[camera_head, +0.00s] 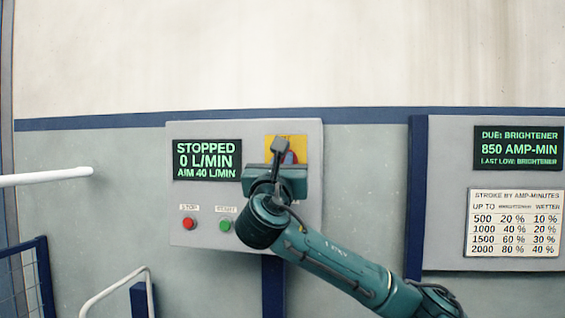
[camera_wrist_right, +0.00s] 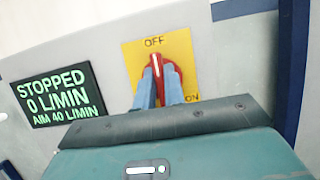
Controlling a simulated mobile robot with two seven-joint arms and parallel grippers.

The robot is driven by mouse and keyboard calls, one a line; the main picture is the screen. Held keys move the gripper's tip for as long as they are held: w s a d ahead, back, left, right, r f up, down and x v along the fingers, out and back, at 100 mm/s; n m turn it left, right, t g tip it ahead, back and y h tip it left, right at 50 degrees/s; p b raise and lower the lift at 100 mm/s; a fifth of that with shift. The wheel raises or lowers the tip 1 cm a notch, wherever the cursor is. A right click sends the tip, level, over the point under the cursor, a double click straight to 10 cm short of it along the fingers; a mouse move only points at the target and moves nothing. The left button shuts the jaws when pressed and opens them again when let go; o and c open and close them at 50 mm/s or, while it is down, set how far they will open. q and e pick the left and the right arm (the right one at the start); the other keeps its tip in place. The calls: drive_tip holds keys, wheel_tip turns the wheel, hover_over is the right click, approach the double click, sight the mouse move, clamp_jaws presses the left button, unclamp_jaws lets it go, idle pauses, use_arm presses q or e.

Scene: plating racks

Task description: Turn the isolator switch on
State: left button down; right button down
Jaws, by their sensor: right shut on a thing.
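The isolator switch is a red rotary knob (camera_wrist_right: 155,67) on a yellow plate (camera_wrist_right: 184,62) marked OFF at the top and ON at the lower right. The knob's white line points up toward OFF. My right gripper (camera_wrist_right: 158,84) is shut on the knob, one blue-grey finger on each side. In the head view the yellow plate (camera_head: 299,143) shows behind my gripper, which hides most of the knob. My left gripper is not in view.
The grey panel carries a display (camera_head: 207,160) reading STOPPED, 0 L/MIN, AIM 40 L/MIN. Below it are a red stop button (camera_head: 189,224) and a green button (camera_head: 225,225). Another panel (camera_head: 447,200) stands at right; white rails (camera_head: 45,177) are at left.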

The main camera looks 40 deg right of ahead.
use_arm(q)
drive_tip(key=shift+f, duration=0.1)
use_arm(e)
drive_tip(key=shift+m+g, duration=0.3)
drive_tip(key=shift+m, duration=0.2)
use_arm(q)
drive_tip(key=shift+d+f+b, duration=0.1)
drive_tip(key=shift+b, duration=0.35)
use_arm(e)
drive_tip(key=m+g, duration=0.2)
drive_tip(key=m, duration=0.5)
drive_tip(key=m+g, duration=0.3)
drive_tip(key=m, duration=0.4)
drive_tip(key=m+g, duration=0.3)
drive_tip(key=m, duration=0.4)
drive_tip(key=shift+f+m, duration=0.1)
drive_tip(key=shift+m, duration=0.3)
drive_tip(key=c, duration=1.5)
unclamp_jaws()
